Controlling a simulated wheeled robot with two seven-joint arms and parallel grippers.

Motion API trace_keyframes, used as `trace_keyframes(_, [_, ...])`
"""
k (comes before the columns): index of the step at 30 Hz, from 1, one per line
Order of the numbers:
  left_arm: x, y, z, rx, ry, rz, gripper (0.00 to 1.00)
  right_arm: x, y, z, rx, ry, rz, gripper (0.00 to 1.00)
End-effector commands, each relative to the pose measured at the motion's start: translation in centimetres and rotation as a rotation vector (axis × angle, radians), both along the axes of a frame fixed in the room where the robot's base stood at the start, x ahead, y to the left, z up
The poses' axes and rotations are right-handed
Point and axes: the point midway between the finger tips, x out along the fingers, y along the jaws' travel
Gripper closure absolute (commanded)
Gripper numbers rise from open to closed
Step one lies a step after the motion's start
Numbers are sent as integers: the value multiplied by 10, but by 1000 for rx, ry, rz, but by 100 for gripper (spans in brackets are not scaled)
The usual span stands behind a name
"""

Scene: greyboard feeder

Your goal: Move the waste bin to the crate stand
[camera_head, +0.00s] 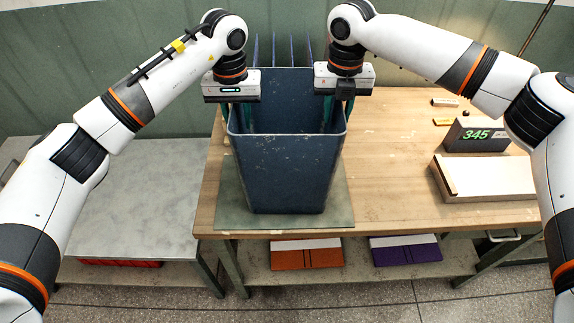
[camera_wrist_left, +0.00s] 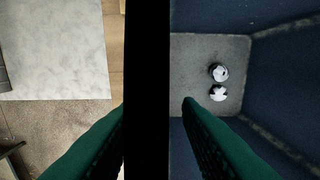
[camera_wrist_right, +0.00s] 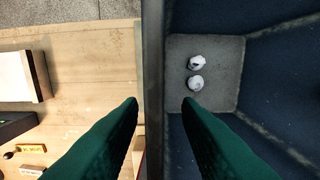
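The waste bin (camera_head: 288,175) is a tall dark blue open-topped bin, upright on a green mat (camera_head: 229,213) on the wooden bench. Two small whitish balls (camera_wrist_left: 219,82) lie on its floor. My left gripper (camera_head: 231,112) is at its left rim, and my right gripper (camera_head: 343,108) is at its right rim. In each wrist view, one green finger is outside the wall and one inside, with a gap visible, so both look open around the wall. A low grey-topped stand (camera_head: 140,190), likely the crate stand, is left of the bench, its visible top bare.
The wooden bench (camera_head: 390,180) holds a display reading 345 (camera_head: 476,135), a pale block (camera_head: 487,178) and small items at right. Blue upright dividers (camera_head: 275,50) stand behind the bin. Orange (camera_head: 306,255) and purple (camera_head: 405,250) items lie on the shelf below.

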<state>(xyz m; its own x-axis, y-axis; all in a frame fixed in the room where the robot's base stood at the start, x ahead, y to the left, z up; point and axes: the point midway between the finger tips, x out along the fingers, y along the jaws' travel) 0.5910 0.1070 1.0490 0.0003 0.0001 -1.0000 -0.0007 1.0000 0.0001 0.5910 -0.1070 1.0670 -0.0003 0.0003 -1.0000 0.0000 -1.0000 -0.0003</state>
Motion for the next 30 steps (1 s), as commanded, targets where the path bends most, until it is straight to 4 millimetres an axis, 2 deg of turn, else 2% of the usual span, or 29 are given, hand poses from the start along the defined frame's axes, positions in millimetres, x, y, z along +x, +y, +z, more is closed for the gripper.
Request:
trace_keyframes(7, [0,0,0,0,0,-1,70,0,0,0,0,0,0,71])
trace_keyframes(12, [0,0,0,0,1,0,98,0,0,0,0,0,0,99])
trace_keyframes(13, [0,0,0,0,1,0,100,0,0,0,0,0,0,100])
trace_keyframes(30, [0,0,0,5,0,-1,100,0,0,0,-4,0,2,100])
